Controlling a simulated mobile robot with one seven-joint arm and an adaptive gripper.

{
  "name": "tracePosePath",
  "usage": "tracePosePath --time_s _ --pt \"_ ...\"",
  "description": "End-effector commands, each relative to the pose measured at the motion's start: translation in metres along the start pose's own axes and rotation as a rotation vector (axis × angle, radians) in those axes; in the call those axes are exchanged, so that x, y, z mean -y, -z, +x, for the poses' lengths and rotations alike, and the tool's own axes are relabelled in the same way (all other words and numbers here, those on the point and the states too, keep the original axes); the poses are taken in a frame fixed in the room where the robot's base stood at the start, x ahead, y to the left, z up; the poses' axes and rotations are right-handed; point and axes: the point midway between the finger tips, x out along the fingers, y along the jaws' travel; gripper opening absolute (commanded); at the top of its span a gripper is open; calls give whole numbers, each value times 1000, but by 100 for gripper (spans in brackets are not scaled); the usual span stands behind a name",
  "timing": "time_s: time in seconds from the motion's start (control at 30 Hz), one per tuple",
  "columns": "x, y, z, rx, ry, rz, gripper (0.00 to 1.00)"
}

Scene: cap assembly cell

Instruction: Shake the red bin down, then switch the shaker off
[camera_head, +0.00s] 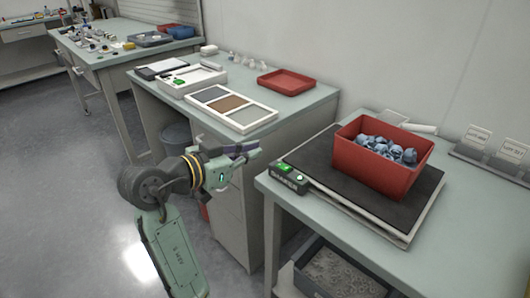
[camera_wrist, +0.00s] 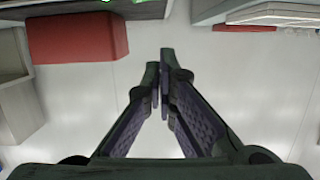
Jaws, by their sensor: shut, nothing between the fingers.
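The red bin (camera_head: 372,172) stands upright on the dark plate of the shaker (camera_head: 335,183). It holds several blue-grey caps (camera_head: 388,149), heaped near its rim. The shaker's control box (camera_head: 289,179) sits at the plate's left corner, with a green switch (camera_head: 284,167) and a small light spot on top. Whether the shaker is running cannot be told. My gripper (camera_head: 252,149) is left of the control box, apart from it and from the bin. In the wrist view my gripper (camera_wrist: 160,82) is shut with empty fingers, above pale floor.
A second bench to the left bears a red tray (camera_head: 287,82) and a sectioned white tray (camera_head: 232,107). A grey crate (camera_head: 338,274) is under the shaker's bench. Grey holders (camera_head: 492,155) stand at the right. A red box-like thing (camera_wrist: 78,37) shows in the wrist view.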

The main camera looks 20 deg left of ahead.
Motion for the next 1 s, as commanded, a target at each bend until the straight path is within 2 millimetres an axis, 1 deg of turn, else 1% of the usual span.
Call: tracePosePath --time_s 0.03,0.1,0.23,0.77,0.87,0.97,1.0 --pt "1 0 -7 -2 2 1 0" --pt "1 0 -14 0 1 0 0" --pt "1 0 -21 -1 -1 -1 0" --pt "2 1 -22 -4 5 -2 0" --pt "15 13 -24 -47 76 -13 0" --pt "47 43 -38 -162 257 -31 0" --pt "63 59 -50 -229 354 -35 0"
